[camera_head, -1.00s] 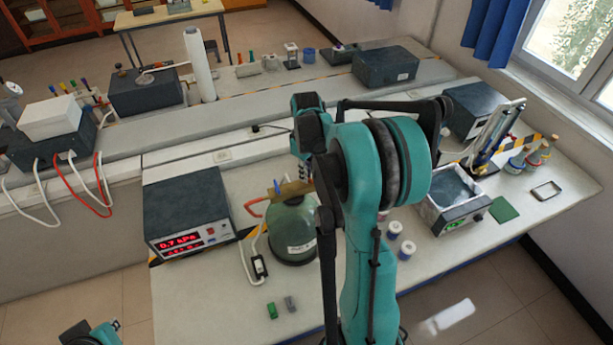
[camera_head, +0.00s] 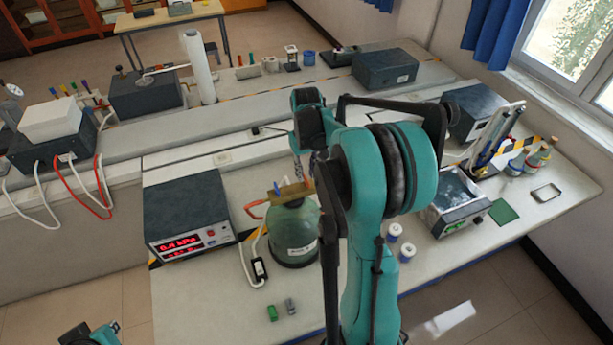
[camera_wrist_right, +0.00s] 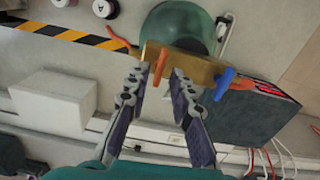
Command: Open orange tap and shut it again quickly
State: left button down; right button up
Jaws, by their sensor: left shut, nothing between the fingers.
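The orange tap (camera_wrist_right: 160,66) is a small lever on a brass bar (camera_wrist_right: 186,62) above a green glass bottle (camera_head: 290,238). A blue tap (camera_wrist_right: 223,84) is on the same bar; it also shows in the head view (camera_head: 277,188). My right gripper (camera_wrist_right: 163,73) is open, its fingertips on either side of the orange tap's lever; I cannot tell whether they touch it. In the head view my right arm hides much of this gripper and the bar's right end.
A dark box with a red kPa display (camera_head: 188,225) stands left of the bottle. A small switch (camera_head: 259,269) on a white cable lies between them. Green and grey blocks (camera_head: 272,312) lie in front. White-lidded jars (camera_head: 406,251) and a metal bath (camera_head: 455,205) stand to the right.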

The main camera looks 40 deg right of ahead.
notch_tip(320, 180, up, 7)
jog(key=p, duration=0.4)
jog(key=s+a+r+p, duration=0.2)
jog(key=s+a, duration=0.6)
jog(key=s, duration=0.2)
jog(key=shift+a, duration=0.2)
jog(key=shift+c, duration=0.3)
grip_shut()
